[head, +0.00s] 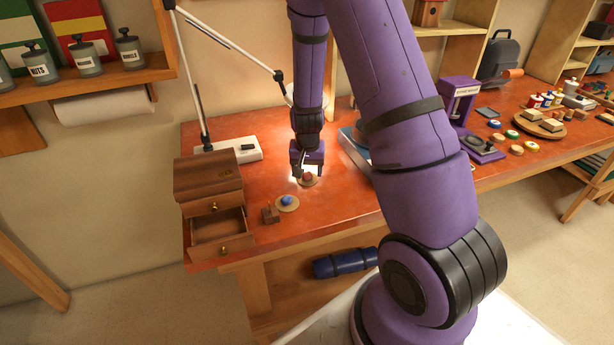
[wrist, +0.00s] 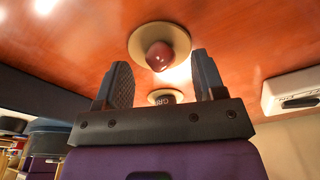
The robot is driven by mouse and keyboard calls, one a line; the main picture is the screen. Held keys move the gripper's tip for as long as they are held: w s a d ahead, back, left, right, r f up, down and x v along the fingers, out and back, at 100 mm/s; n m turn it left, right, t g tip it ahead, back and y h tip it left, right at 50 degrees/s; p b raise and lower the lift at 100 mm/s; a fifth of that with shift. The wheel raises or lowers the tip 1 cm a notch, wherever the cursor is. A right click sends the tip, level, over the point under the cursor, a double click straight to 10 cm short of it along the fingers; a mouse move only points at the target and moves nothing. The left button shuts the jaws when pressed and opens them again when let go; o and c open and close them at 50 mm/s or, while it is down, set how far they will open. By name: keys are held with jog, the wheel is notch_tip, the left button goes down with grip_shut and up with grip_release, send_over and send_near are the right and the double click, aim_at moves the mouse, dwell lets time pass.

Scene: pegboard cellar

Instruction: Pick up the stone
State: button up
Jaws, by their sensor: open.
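A reddish-brown stone (head: 308,176) sits on a round tan disc (head: 314,183) on the orange-red worktop, right below my gripper (head: 306,164). In the wrist view the stone (wrist: 160,56) shows on its disc (wrist: 181,38), just beyond and between the two fingertips. My gripper is open and empty, its fingers pointing at the stone. A blue rounded piece (head: 287,200) sits on a second tan disc (head: 287,208), nearer the front edge. In the wrist view, a dark piece with partly hidden lettering (wrist: 165,99) shows between the fingers.
A wooden box with an open drawer (head: 222,228) stands left, with a small wooden block (head: 270,214) beside it. A white lamp base (head: 238,150) is behind. A blue tray (head: 354,148), partly hidden by my arm, lies right. A purple press (head: 462,115) stands farther right.

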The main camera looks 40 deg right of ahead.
jog(key=shift+w+f, duration=0.1)
jog(key=shift+f, duration=0.55)
jog(key=shift+c, duration=0.2)
jog(key=c, duration=1)
jog(key=shift+o, duration=0.2)
jog(key=shift+r, duration=0.1)
